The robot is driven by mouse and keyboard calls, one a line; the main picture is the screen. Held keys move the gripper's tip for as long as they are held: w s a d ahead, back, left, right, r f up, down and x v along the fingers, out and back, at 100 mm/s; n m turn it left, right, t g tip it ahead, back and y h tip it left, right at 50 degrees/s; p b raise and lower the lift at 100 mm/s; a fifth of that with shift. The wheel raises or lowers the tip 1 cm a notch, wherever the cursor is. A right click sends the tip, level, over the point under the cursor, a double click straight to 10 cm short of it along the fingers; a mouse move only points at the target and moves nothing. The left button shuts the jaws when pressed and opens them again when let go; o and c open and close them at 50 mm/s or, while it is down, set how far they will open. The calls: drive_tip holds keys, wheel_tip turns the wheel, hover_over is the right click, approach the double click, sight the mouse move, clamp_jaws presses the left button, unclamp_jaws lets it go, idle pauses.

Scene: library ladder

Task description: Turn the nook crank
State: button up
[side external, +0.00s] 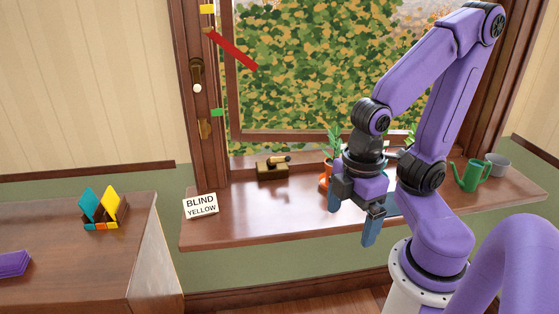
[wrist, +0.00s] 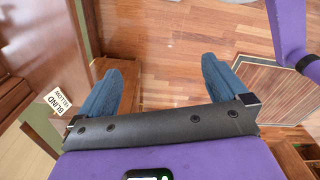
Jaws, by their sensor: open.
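A dark crank-like fitting with a white knob (side external: 197,82) is mounted on the left window post, its knob low. A small brass box with a handle on top (side external: 273,168) sits on the sill. I cannot tell for sure which is the nook crank. A white card reading "BLIND YELLOW" (side external: 200,206) stands at the sill's left end; it also shows in the wrist view (wrist: 57,101). My gripper (side external: 352,226) is open and empty, pointing down near the sill's front edge, right of both fittings and apart from them. In the wrist view its blue fingers (wrist: 163,75) are spread over the floor.
On the post are a yellow tab (side external: 207,9), a green tab (side external: 217,112) and a red bar (side external: 233,50) slanting across the window. A potted plant (side external: 333,150) stands behind my gripper. A green watering can (side external: 472,175) and grey pot (side external: 497,164) stand right.

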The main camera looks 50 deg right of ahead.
drive_tip(key=w+a+r+m, duration=0.2)
drive_tip(key=w+a+m, duration=0.15)
drive_tip(key=w, duration=0.55)
drive_tip(key=w+d+r+m, duration=0.1)
drive_tip(key=w+d+m, duration=0.15)
drive_tip(key=w, duration=0.55)
drive_tip(key=w+d+r+m, duration=0.15)
drive_tip(key=w+m, duration=0.25)
drive_tip(key=w, duration=0.4)
drive_tip(key=m, duration=1.2)
hover_over(280, 160)
wheel_tip(280, 160, down, 6)
drive_tip(key=r, duration=0.1)
drive_tip(key=f, duration=1.7)
drive_tip(key=shift+w+d, duration=0.2)
drive_tip(key=shift+w, duration=0.05)
drive_tip(key=c, duration=0.9)
